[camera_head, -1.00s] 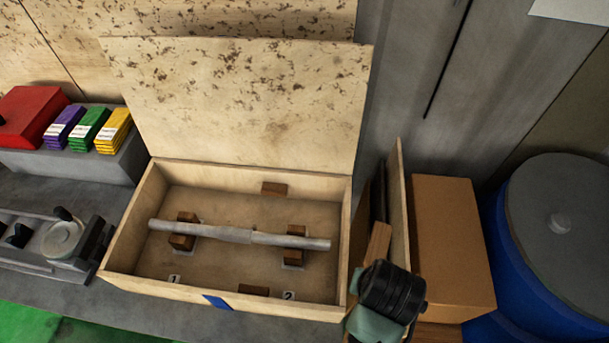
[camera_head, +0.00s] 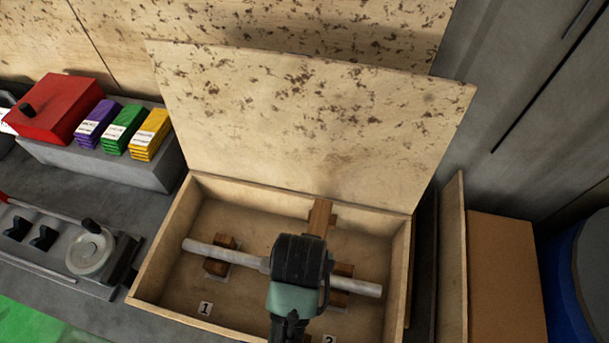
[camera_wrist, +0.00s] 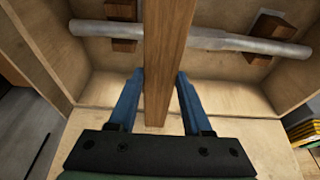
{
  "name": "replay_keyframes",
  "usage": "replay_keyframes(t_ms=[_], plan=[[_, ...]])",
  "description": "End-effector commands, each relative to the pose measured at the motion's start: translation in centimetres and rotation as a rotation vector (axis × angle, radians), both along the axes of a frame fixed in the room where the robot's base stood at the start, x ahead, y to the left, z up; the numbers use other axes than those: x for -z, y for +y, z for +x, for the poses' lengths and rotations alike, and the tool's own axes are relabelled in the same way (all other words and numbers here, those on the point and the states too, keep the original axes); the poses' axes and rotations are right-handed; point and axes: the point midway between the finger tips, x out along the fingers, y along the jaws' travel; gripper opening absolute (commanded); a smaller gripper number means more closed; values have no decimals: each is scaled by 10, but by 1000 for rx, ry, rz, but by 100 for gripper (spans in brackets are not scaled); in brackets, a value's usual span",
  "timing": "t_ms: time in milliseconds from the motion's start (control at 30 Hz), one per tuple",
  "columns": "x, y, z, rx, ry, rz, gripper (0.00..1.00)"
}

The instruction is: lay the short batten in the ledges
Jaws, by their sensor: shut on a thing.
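My gripper (camera_head: 298,262) is over the middle of the open wooden box (camera_head: 160,247). Its blue fingers show in the wrist view (camera_wrist: 160,85), shut on a narrow brown wooden batten (camera_wrist: 165,50). In the head view the far end of the batten (camera_head: 320,216) sticks out beyond my gripper toward the back wall. The batten crosses above the grey stepped shaft (camera_head: 210,249). A small brown back ledge (camera_head: 334,218) shows beside the batten's far end; I cannot tell whether they touch. The front ledge is hidden behind my gripper.
The shaft lies on two brown support blocks, the left one (camera_head: 218,262) beside label 1 and the right one (camera_head: 342,284) near label 2. The raised lid (camera_head: 300,120) stands behind. A cardboard box (camera_head: 505,275) is on the right. Coloured packs (camera_head: 122,130) are on the left.

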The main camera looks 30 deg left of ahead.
Motion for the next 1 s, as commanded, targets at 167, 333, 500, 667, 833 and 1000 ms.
replay_keyframes(t_ms=[167, 333, 500, 667, 833, 1000], plan=[[25, 1, 0, -1, 1, 0, 0], [44, 0, -1, -1, 2, 0, 0], [64, 1, 0, -1, -1, 1, 0], [66, 1, 1, 0, -3, 2, 0], [68, 1, 0, 0, -3, 2, 0], [72, 1, 0, -1, -2, 1, 53]])
